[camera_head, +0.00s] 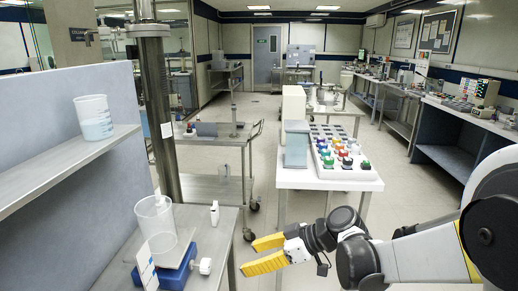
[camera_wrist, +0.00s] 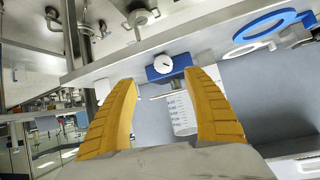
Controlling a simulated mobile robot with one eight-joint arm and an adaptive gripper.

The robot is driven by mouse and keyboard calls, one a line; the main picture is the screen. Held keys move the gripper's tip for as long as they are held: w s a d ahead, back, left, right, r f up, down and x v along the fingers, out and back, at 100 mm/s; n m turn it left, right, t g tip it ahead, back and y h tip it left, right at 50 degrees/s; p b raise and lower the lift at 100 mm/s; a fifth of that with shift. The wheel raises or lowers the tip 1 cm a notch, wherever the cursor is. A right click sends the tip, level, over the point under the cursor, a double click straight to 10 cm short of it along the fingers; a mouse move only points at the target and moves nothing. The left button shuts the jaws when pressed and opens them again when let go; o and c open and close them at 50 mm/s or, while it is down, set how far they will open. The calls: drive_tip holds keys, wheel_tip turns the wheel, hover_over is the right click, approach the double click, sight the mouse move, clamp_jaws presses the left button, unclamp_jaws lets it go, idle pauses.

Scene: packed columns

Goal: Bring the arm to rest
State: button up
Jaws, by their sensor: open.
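My gripper (camera_head: 250,257) extends to the left from my arm at the lower right of the head view. Its two yellow fingers are spread apart with nothing between them. The fingers also frame the wrist view (camera_wrist: 162,80), open and empty. In the head view the fingertips are to the right of a steel bench with a blue stirrer-like device (camera_head: 178,272) and a clear beaker (camera_head: 156,222) on it. The wrist view looks upside down; the blue device (camera_wrist: 160,72) and a graduated beaker (camera_wrist: 182,118) appear beyond the fingers. My arm is bent and held up.
A white table (camera_head: 330,182) with a rack of coloured caps (camera_head: 338,152) stands beyond my gripper. A shelf (camera_head: 60,172) with another beaker (camera_head: 95,118) is at left. Benches line the right wall. A steel post (camera_head: 158,110) stands left of centre. Open floor (camera_head: 262,108) lies behind.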

drive_tip(key=s+d+r+m+t+h, duration=0.2)
drive_tip(key=s+d+m+h, duration=0.3)
drive_tip(key=d, duration=0.5)
drive_tip(key=s+d+r+m+t+h, duration=0.2)
drive_tip(key=s+d+m+h, duration=0.4)
drive_tip(key=s+d+m, duration=0.3)
drive_tip(key=s+d, duration=0.1)
drive_tip(key=s, duration=0.2)
drive_tip(key=shift+d, duration=0.35)
